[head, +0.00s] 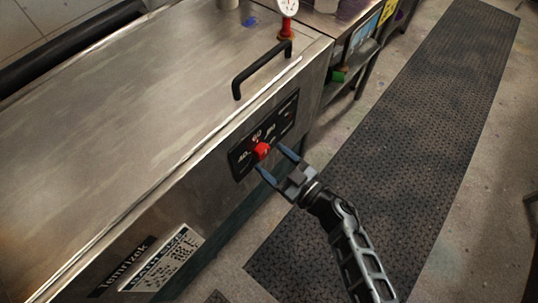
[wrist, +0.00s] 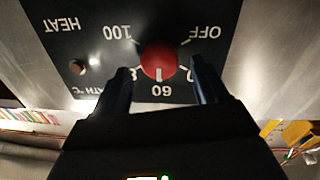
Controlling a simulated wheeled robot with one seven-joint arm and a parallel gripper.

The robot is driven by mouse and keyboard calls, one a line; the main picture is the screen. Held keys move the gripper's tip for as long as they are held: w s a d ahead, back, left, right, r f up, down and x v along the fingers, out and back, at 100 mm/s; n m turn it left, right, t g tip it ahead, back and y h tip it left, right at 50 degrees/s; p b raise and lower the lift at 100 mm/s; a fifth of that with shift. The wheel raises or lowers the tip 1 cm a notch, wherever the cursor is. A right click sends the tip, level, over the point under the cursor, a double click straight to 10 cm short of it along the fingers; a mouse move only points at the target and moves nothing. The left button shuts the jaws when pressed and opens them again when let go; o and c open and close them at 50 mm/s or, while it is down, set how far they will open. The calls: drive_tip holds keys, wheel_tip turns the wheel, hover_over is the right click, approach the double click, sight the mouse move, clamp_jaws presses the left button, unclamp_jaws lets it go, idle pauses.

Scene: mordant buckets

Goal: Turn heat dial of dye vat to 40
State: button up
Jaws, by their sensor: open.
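The red heat dial (head: 262,150) sits on a black panel (head: 240,166) on the front of the steel dye vat (head: 150,100). In the wrist view the dial (wrist: 159,58) appears upside down, its white mark at the 60 label. OFF and 100 are readable there; the labels beside 60 are partly hidden by my fingers. In the head view 40 lies left of 60. My gripper (head: 269,156) is open, its fingers on either side of the dial. I cannot tell whether they touch it. The fingers (wrist: 160,70) also flank the dial in the wrist view.
A black handle (head: 262,68) stands on the vat's top edge above the panel. A gauge on a red fitting (head: 287,25) rises behind it. A label plate (head: 160,262) is on the vat front at lower left. A dark floor mat (head: 400,150) lies clear at right.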

drive_tip(key=shift+x, duration=1)
drive_tip(key=c, duration=1.1)
